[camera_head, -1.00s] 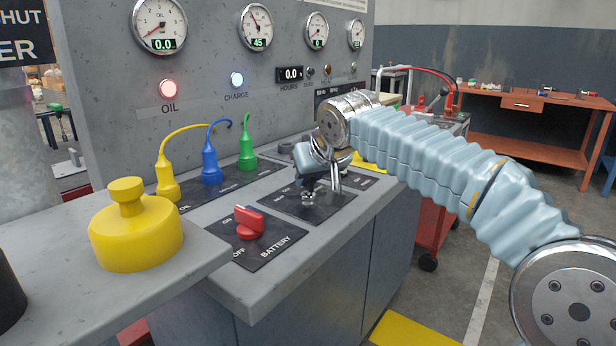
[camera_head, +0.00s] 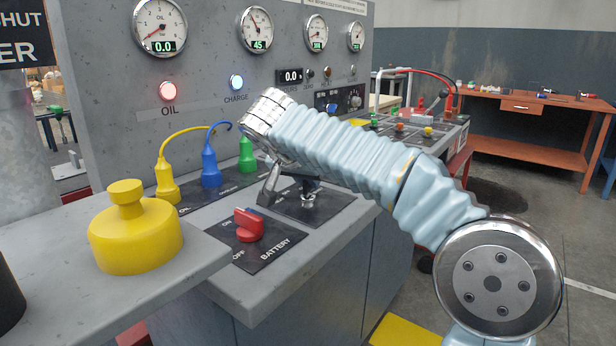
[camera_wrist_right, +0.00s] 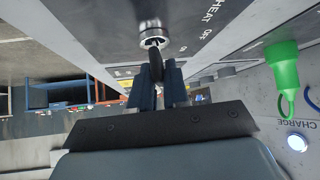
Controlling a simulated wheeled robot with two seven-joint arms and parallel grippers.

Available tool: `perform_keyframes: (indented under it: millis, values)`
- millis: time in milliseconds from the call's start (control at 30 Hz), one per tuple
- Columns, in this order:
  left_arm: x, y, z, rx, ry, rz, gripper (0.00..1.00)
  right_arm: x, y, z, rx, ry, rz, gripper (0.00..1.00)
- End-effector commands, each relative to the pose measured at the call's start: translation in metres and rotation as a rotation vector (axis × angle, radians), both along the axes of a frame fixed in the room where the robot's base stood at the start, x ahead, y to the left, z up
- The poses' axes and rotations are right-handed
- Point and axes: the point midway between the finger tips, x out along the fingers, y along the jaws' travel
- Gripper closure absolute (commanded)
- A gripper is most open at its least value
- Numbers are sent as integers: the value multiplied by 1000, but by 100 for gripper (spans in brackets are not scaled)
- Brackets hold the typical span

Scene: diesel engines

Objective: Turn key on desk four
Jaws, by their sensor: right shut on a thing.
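The key (camera_wrist_right: 155,62) has a dark head and sits in a round chrome lock (camera_wrist_right: 152,34) on desk four's black panel. In the head view the lock (camera_head: 308,201) shows on the desk top, right of the red battery switch. My right gripper (camera_head: 306,184) is low over the lock, and my forearm hides part of it. In the right wrist view its two blue-grey fingers (camera_wrist_right: 158,82) are shut on the key's head, one on each side. The lettering HEAT, OFF and ON lies beside the lock. My left gripper is out of view.
A red battery switch (camera_head: 249,224) sits in front of the lock. Yellow (camera_head: 167,182), blue (camera_head: 210,165) and green (camera_head: 247,154) cabled plugs stand behind. A large yellow knob (camera_head: 136,226) is at left. The upright gauge panel (camera_head: 205,60) rises close behind my wrist.

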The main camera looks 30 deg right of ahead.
Motion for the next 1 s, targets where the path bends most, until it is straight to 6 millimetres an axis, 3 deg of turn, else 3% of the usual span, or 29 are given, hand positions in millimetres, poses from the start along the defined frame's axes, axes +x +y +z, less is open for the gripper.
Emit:
perform_keyframes:
  millis: [667, 700, 800, 1000]
  values:
    - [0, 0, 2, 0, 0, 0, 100, 0, 0, 0, 1, 2, -57, 100]
    - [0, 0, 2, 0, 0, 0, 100, 0, 0, 0, 1, 2, -57, 78]
    - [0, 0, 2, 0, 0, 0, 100, 0, 0, 0, 1, 2, -57, 64]
    - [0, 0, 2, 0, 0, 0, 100, 0, 0, 0, 0, 1, -56, 64]
